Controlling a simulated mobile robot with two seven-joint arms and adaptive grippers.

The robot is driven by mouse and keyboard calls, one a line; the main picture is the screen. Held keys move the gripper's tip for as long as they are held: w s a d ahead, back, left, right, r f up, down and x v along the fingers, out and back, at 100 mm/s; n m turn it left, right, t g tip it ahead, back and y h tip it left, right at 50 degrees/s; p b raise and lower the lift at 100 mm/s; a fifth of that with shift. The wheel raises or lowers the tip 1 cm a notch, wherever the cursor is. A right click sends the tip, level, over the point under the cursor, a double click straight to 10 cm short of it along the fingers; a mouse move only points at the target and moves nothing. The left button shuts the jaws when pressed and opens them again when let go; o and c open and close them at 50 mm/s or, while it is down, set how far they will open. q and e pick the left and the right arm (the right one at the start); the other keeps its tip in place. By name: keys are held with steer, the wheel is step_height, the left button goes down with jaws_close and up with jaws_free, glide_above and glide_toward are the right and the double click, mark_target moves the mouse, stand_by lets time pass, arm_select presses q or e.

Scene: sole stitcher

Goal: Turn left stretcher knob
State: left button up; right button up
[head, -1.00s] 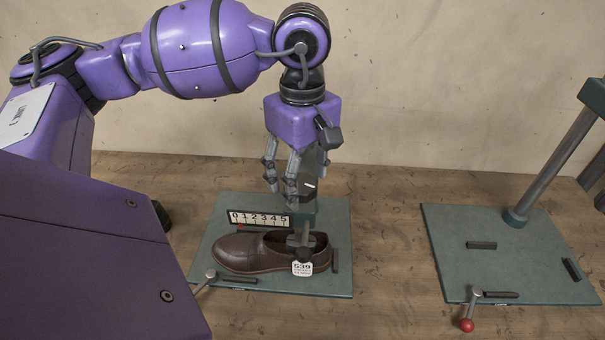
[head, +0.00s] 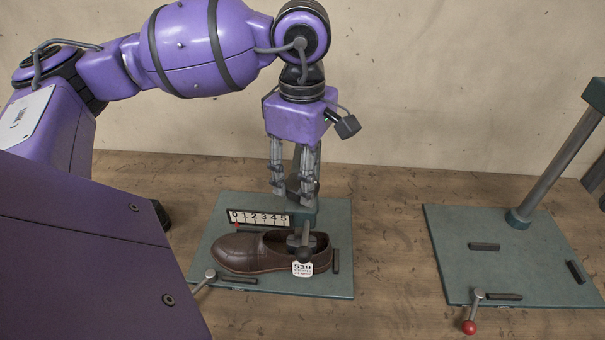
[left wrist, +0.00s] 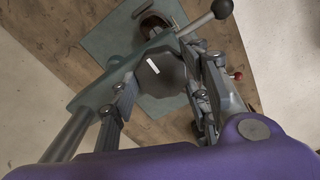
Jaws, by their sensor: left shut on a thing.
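The left stretcher has a green base plate (head: 335,285) with a brown shoe (head: 245,252) on it and a numbered scale (head: 258,219) behind the shoe. My left gripper (head: 293,190) points down over the stretcher's head. In the left wrist view, the dark round knob (left wrist: 163,78) with a white mark lies between the fingers, and my left gripper (left wrist: 165,85) is shut on it. In the head view the fingers mostly hide the knob. My right gripper is not in view.
A white tag (head: 302,268) reading 539 hangs at the shoe. A rod with a black ball (left wrist: 222,8) passes near the fingers.

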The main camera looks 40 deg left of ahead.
arm_select(q)
steer(key=o, duration=1.1)
steer(key=shift+w, duration=0.1)
step_height(320, 180, up, 12)
stand_by(0.4)
